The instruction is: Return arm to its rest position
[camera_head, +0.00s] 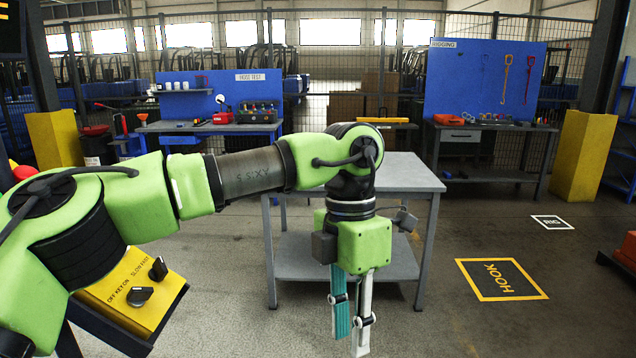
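My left arm, green with black joints, comes in from the left and reaches across to the middle of the camera_head view. Its wrist bends down, so my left gripper (350,330) points at the floor in front of the grey table (408,177). One finger looks teal and the other pale, each with a black band. They hang side by side with a narrow gap. Whether they are open or shut is unclear from this angle. I see no separate object in them. My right arm and gripper are not in view.
A yellow control box (128,290) with black knobs stands at lower left. Blue-backed benches (212,97) and (487,80) stand behind. A yellow HOOK floor marking (500,280) and a white RIG marking (552,222) lie on clear floor at right.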

